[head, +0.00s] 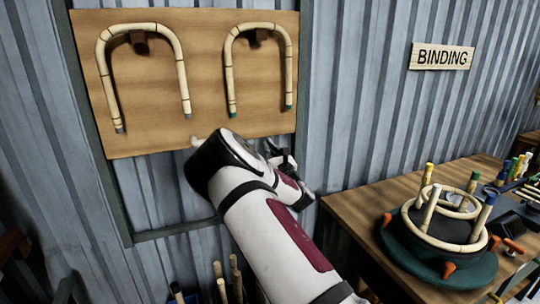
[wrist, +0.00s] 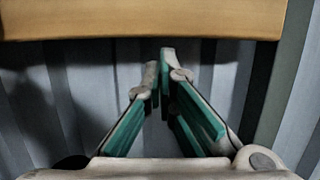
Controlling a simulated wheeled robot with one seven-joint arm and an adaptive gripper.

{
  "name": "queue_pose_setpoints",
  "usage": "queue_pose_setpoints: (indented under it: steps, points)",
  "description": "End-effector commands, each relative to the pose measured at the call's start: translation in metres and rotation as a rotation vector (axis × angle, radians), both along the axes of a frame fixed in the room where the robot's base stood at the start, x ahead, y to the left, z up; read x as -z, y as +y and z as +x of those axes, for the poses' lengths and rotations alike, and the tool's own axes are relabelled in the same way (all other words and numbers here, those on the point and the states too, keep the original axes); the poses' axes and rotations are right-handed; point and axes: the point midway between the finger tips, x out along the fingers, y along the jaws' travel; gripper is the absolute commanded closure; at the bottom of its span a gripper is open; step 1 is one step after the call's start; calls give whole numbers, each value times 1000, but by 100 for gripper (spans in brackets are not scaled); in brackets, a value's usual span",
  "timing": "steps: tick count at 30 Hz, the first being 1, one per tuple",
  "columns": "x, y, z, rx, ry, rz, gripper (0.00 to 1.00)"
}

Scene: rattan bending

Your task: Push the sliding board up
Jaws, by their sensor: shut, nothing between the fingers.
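The sliding board (head: 200,80) is a light brown wooden panel in a dark green upright frame, in the upper left of the head view. Two bent rattan arches hang on it from brown pegs. Its lower part also crosses the top of the wrist view (wrist: 140,20). My gripper (wrist: 160,62) is shut and empty, with its green-padded fingers pointing up and its tips just below the board's lower edge. I cannot tell whether the tips touch the board. In the head view my own arm hides most of the gripper and part of the board's lower edge.
The frame's lower bar (head: 185,229) runs below the board, with corrugated wall in the gap. At right stands a wooden table (head: 350,205) with a dark green round stand (head: 440,262) holding rattan rings. A BINDING sign (head: 442,57) hangs above. Rattan poles (head: 236,275) stand at the bottom.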

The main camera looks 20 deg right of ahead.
Motion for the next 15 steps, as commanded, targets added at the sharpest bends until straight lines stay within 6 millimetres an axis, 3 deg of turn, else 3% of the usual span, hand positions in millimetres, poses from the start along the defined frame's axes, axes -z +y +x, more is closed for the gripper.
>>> queue_pose_setpoints:
  steps: [15]
  points:
    - [-7, 0, 0, 0, 0, 0, 100]
